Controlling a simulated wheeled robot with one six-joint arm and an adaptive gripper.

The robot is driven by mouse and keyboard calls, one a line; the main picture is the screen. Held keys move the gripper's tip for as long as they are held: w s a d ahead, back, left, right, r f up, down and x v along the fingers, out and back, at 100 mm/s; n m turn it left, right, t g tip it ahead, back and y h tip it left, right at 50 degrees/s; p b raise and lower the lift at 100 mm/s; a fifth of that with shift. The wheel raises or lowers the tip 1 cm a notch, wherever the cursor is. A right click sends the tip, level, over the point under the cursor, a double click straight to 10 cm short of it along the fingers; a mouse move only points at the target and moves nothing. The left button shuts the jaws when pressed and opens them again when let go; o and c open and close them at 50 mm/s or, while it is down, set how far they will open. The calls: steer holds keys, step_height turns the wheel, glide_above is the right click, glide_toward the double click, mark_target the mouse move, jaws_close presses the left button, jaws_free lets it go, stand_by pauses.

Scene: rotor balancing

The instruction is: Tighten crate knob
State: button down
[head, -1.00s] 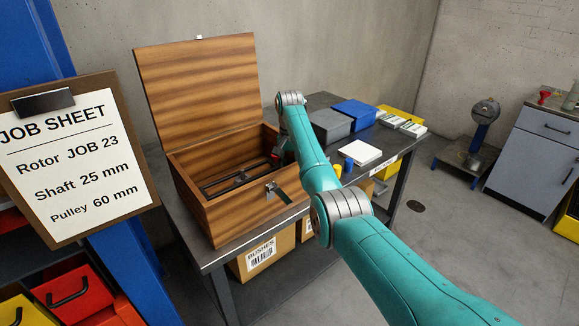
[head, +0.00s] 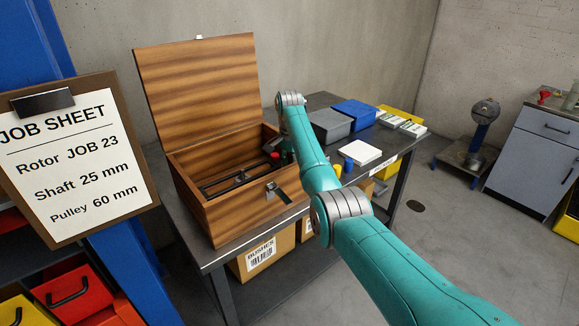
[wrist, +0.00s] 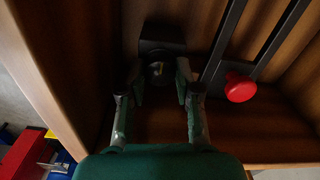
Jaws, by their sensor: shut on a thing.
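The open wooden crate (head: 222,213) stands on the bench with its lid raised. Dark rails (head: 228,184) lie inside it; they also show in the wrist view (wrist: 229,42). A red knob (wrist: 240,87) sits beside a rail, to the right of my gripper and apart from its fingers. The knob also shows in the head view (head: 275,156). My gripper (wrist: 160,82) is over the inside of the crate, shut on a dark block-like part (wrist: 162,40) with a round end between the fingers. In the head view my arm mostly hides the gripper.
The crate wall (wrist: 45,75) is close on the left in the wrist view. A metal latch (head: 278,192) hangs on the crate front.

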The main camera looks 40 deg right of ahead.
steer(key=c, duration=0.8)
jaws_free()
steer(key=shift+r, duration=0.1)
step_height(320, 180, up, 7)
steer(key=shift+r, duration=0.15)
